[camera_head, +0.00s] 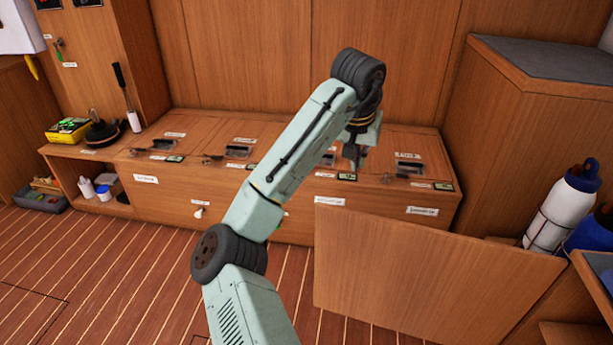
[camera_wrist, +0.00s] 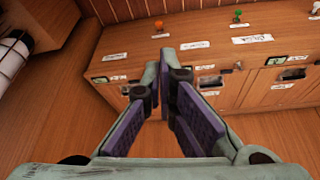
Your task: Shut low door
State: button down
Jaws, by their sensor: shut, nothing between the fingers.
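The low door (camera_head: 420,275) is a large plain wooden panel in the head view, at the lower right. It stands open, sticking out from the bench front over the floor. My gripper (camera_head: 357,164) points down above the bench top, behind the door's upper edge and apart from the door. In the wrist view my gripper (camera_wrist: 168,76) has its fingers together, with nothing held. I cannot tell which wood in the wrist view is the door. My arm hides part of the bench front in the head view.
The long wooden bench (camera_head: 166,194) carries lids with dark latches and labels. A white bottle (camera_head: 562,212) and a blue one (camera_head: 593,235) stand at the right, close to the door's outer end. A grey-topped cabinet (camera_head: 545,60) rises behind. Striped floor (camera_head: 110,265) is clear at the left.

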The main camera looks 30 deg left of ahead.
notch_tip(320, 180, down, 10)
jog(key=s+b, duration=0.1)
jog(key=shift+s+a+g, duration=0.2)
jog(key=shift+a+g, duration=0.1)
jog(key=shift+a, duration=0.05)
dwell(0.7)
